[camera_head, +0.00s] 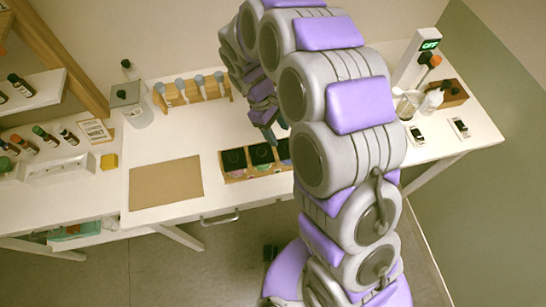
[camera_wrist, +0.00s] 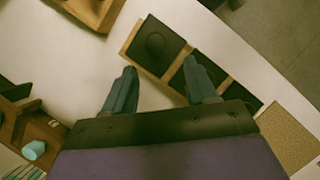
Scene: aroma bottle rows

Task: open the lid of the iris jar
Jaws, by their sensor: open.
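Several jars with square black lids stand in a row in a wooden holder (camera_head: 254,176) at the front edge of the table. The right jar (camera_head: 284,150) shows a purplish front and is partly hidden by my arm. I cannot read its label; its colour suggests iris. My gripper (camera_head: 269,134) hangs just behind the row. In the wrist view my gripper (camera_wrist: 160,66) is open and empty, its fingers pointing towards the end lid (camera_wrist: 154,46), which has a round knob and looks closed.
A brown mat (camera_head: 166,183) lies left of the jars. A wooden rack with tubes (camera_head: 192,92) stands behind. Bottles (camera_head: 433,100), a beaker (camera_head: 407,105) and a green-display device (camera_head: 416,60) stand at the right. My arm crosses above the table.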

